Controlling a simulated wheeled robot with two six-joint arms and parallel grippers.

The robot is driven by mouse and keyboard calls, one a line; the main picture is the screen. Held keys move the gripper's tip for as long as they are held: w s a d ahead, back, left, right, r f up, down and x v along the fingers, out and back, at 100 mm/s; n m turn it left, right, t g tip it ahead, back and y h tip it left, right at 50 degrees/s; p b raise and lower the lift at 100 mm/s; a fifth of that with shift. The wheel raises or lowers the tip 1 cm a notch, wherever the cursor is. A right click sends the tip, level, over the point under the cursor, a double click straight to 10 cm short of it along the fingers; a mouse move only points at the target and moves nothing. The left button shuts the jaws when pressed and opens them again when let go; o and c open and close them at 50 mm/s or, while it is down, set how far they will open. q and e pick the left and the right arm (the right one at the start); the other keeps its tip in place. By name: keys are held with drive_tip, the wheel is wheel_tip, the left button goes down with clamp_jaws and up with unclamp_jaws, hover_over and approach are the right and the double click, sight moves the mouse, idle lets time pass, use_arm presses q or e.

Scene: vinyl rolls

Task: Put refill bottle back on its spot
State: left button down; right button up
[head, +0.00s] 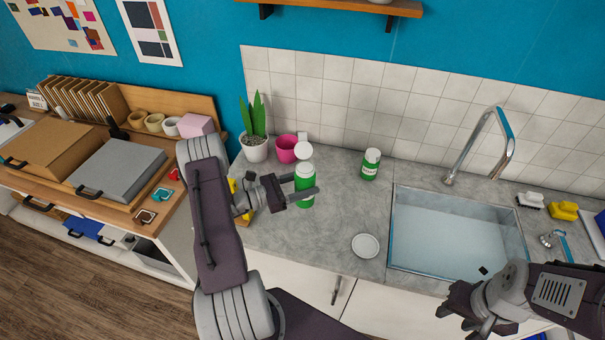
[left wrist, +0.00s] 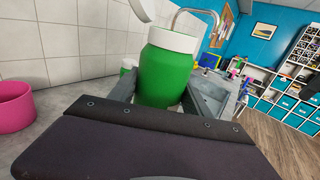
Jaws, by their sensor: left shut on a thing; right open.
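A green refill bottle (head: 304,186) with a white top is held in my left gripper (head: 304,194) above the left part of the counter. It fills the middle of the left wrist view (left wrist: 166,75), between the two fingers, and looks roughly upright. A similar green jar (head: 369,168) with a white lid and a label stands at the back of the counter, left of the sink. A round white disc (head: 366,245) lies flat near the counter's front edge; I cannot tell if it is a dish or a marker. My right gripper (head: 453,312) is open and empty in front of the sink.
A pink cup (head: 286,149) and a potted plant (head: 255,142) stand at the back left of the counter. The sink (head: 450,240) with its tall faucet (head: 492,142) is on the right. Sponges (head: 563,211) lie beyond it. Counter between jar and disc is clear.

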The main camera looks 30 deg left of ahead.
use_arm(q)
drive_tip(key=shift+w+d, duration=0.2)
drive_tip(key=shift+w, duration=0.05)
drive_tip(key=shift+f, duration=0.1)
drive_tip(key=shift+s+a+f+b, duration=0.1)
drive_tip(key=shift+s+f+b, duration=0.05)
drive_tip(key=shift+f+b, duration=0.5)
wheel_tip(320, 180, down, 6)
drive_tip(key=b, duration=0.5)
drive_tip(key=shift+r, duration=0.25)
drive_tip(key=shift+f+b, duration=0.3)
drive_tip(key=shift+f, duration=0.15)
drive_tip(key=shift+f+b, duration=0.6)
drive_tip(key=shift+f, duration=0.1)
drive_tip(key=shift+f, duration=0.1)
